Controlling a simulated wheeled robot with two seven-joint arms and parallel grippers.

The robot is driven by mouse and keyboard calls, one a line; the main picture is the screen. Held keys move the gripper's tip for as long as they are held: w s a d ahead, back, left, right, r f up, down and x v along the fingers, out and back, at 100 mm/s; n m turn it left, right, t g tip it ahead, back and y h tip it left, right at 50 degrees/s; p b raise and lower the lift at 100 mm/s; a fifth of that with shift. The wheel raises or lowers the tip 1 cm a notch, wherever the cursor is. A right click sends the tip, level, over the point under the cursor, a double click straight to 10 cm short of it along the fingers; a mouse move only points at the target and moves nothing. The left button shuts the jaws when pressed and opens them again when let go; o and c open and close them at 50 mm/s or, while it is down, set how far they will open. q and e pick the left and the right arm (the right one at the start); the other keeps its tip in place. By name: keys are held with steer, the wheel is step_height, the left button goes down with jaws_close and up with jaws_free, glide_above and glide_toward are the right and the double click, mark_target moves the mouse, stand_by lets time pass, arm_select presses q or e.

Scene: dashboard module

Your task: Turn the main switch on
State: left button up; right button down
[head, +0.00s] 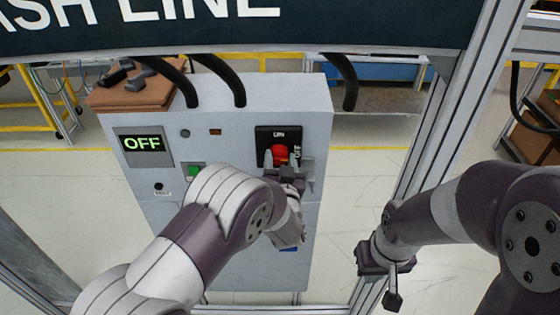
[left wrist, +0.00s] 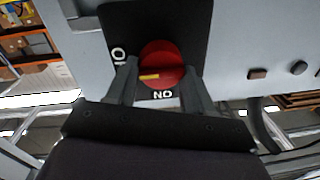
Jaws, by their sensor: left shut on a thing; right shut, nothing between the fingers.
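The main switch is a red rotary knob (head: 280,154) on a black plate (head: 266,133) at the upper right of a grey cabinet's front. The plate is marked ON at its top and OFF at its right side. My left gripper (head: 282,162) is at the knob, its fingers shut on it. In the left wrist view the red knob (left wrist: 161,64) sits between the two fingertips (left wrist: 160,80), with a yellow mark pointing to the left, towards the partly hidden lettering there. A display (head: 142,144) on the cabinet reads OFF. My right gripper (head: 388,272) is shut and empty, to the right of the cabinet.
The grey cabinet (head: 230,100) also bears a green button (head: 194,170) and small indicators. A dark sign (head: 300,25) spans the top, with black hoses below it. A metal post (head: 437,150) stands between the cabinet and my right arm.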

arm_select(q)
steer(key=shift+f+n+b, duration=0.25)
steer(key=shift+n+b, duration=0.25)
steer(key=shift+b, duration=0.25)
steer(key=n+b, duration=0.5)
steer(key=b, duration=0.1)
steer(key=n+b, duration=0.4)
steer(key=b, duration=0.3)
steer(key=n+b, duration=0.5)
steer(key=b, duration=0.2)
steer(key=shift+a+f+n+g+h, duration=0.1)
steer(key=shift+a+n+g+h, duration=0.2)
steer(key=shift+g+h, duration=0.1)
steer(key=shift+n+b, duration=0.8)
steer(key=shift+b, duration=0.2)
steer(key=shift+r, duration=0.2)
steer(key=o, duration=1)
steer(key=shift+o, duration=0.2)
steer(key=shift+w, duration=0.1)
steer(key=shift+r, duration=0.1)
steer(key=s+b, duration=0.1)
steer(key=s, duration=1.1)
steer(key=shift+s+r, duration=0.35)
